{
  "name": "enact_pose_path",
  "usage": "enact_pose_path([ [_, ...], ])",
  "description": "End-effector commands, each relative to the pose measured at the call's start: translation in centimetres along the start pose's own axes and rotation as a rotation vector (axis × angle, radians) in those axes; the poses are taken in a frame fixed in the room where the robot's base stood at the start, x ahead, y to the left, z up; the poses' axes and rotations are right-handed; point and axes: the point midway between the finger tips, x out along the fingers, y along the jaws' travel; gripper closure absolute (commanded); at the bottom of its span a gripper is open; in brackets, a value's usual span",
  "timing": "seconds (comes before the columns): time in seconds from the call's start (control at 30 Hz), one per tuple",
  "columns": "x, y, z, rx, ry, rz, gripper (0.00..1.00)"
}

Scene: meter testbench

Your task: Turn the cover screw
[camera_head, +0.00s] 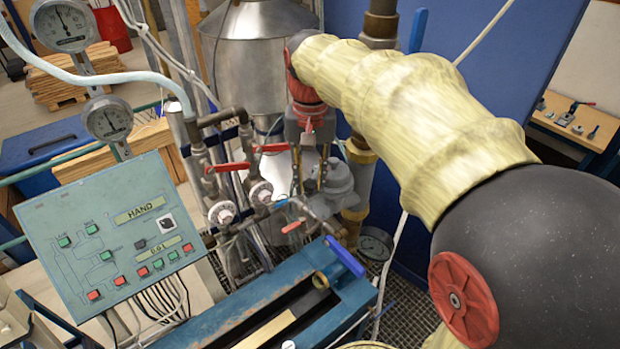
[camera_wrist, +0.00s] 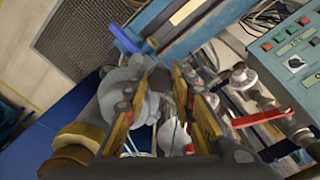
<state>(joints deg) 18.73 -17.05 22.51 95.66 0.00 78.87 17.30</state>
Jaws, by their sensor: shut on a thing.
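The grey metal meter body (camera_head: 340,185) stands among the pipes in the middle of the head view. It also shows in the wrist view (camera_wrist: 118,82), left of my fingers. My gripper (camera_head: 311,178) points down beside the meter's top. In the wrist view my gripper's yellow-padded fingers (camera_wrist: 163,82) reach to the meter and are shut on a small part there. That part looks to be the cover screw, mostly hidden between the fingertips. I cannot make out its head or how far it is turned.
Red-handled valves (camera_head: 231,167) stand close left of my gripper. A green control panel (camera_head: 112,238) is at the left, with two dial gauges (camera_head: 108,118) above it. A blue bench frame (camera_head: 270,312) lies below. A blue wall panel (camera_head: 520,55) rises behind my arm.

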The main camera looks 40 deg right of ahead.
Motion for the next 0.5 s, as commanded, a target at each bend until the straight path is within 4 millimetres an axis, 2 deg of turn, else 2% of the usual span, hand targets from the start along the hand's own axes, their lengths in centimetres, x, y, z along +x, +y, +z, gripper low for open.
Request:
enact_pose_path([
  [0.2, -0.03, 0.03, -0.02, -0.094, 0.001, 0.0, 1.0],
  [0.5, -0.04, 0.05, -0.02, -0.139, 0.001, 0.0, 1.0],
])
